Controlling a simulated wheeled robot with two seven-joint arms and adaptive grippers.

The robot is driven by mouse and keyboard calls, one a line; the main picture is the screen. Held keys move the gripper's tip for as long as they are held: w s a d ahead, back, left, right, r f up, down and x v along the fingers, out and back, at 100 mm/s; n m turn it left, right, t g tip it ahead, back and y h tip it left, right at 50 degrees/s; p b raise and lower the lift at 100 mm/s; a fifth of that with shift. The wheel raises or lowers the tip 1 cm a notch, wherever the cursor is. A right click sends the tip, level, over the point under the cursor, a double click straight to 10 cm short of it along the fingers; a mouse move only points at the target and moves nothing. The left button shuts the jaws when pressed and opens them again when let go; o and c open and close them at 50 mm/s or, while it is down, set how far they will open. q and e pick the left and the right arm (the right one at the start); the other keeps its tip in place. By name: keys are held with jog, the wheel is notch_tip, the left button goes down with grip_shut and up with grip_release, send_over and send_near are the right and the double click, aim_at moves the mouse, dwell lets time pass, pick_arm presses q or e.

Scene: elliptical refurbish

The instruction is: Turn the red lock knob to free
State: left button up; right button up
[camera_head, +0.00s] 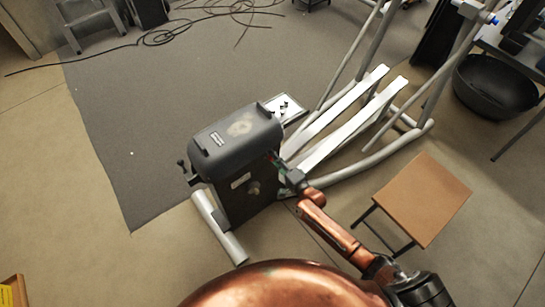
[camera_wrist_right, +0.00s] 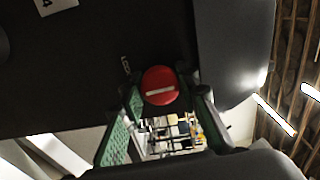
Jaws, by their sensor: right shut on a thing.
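The red lock knob (camera_wrist_right: 160,85) is a round disc with a white bar across it, on the dark housing (camera_wrist_right: 90,60) of the elliptical machine. The bar lies nearly level in the right wrist view, tilted slightly. My right gripper (camera_wrist_right: 161,97) has its green-padded fingers on both sides of the knob and is shut on it. In the head view my right gripper (camera_head: 281,168) is at the right side of the machine's housing (camera_head: 237,140), and the knob is hidden there. Small white lettering (camera_wrist_right: 126,66) sits left of the knob. My left gripper is not in view.
The pedal rails (camera_head: 345,110) run back right from the housing. A brown-topped stool (camera_head: 424,198) stands right of my right arm. A black tub (camera_head: 495,87) is at far right. Cables (camera_head: 160,38) lie on the grey mat (camera_head: 120,120); open floor is at left.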

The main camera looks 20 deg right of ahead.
jog(key=shift+f+m, duration=0.1)
jog(key=shift+m, duration=0.3)
jog(key=o, duration=1.2)
